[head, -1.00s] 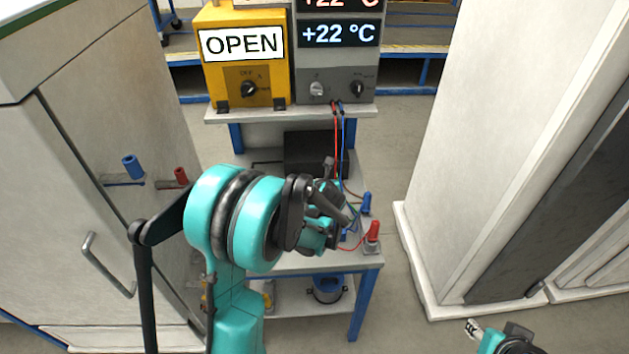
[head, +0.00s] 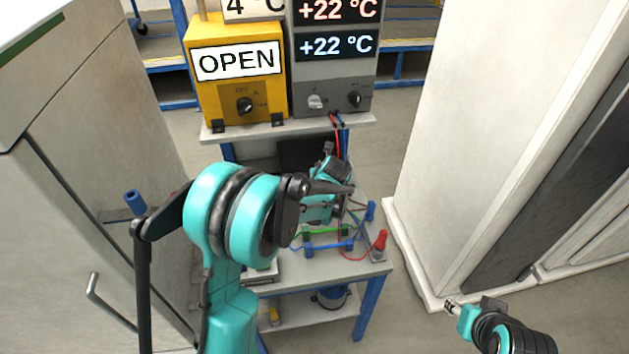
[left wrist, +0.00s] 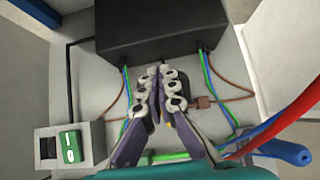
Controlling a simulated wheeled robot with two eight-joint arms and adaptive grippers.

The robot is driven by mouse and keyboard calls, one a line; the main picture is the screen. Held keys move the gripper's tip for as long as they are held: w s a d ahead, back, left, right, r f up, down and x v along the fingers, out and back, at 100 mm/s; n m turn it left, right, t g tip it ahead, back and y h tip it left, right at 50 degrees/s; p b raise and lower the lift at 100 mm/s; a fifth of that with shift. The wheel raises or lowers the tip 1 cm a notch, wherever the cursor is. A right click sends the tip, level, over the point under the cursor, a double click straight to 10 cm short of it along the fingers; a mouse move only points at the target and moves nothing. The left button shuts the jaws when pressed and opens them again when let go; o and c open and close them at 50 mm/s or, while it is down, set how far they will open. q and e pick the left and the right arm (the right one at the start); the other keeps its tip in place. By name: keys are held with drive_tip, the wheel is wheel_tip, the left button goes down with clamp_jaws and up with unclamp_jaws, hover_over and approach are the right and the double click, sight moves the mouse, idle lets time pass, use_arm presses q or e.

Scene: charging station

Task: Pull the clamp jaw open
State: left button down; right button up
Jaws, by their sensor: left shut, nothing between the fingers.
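My left gripper (left wrist: 162,95) is shut and empty in the left wrist view, over the bench in front of a black box (left wrist: 160,28). A small brown clip-like piece (left wrist: 203,102) on a brown wire lies right beside its right finger; I cannot tell if they touch or if this is the clamp jaw. In the head view the left gripper is mostly hidden behind my arm. A red-handled piece (head: 380,242) and a blue-handled piece (head: 371,211) stand at the bench's right edge. My right gripper (head: 452,306) is at lower right, away from the bench; its fingers are unclear.
A yellow unit (head: 234,62) reading OPEN and a grey unit (head: 335,75) reading +22 °C stand on the shelf. Cables run down to the bench. A device with a green switch (left wrist: 70,146) sits at left. White cabinets flank the bench, with floor free at right.

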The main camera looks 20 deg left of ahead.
use_arm(q)
drive_tip(key=w+a, duration=0.1)
drive_tip(key=w, duration=0.2)
drive_tip(key=shift+a, duration=0.4)
drive_tip(key=shift+d, duration=0.15)
idle(1.0)
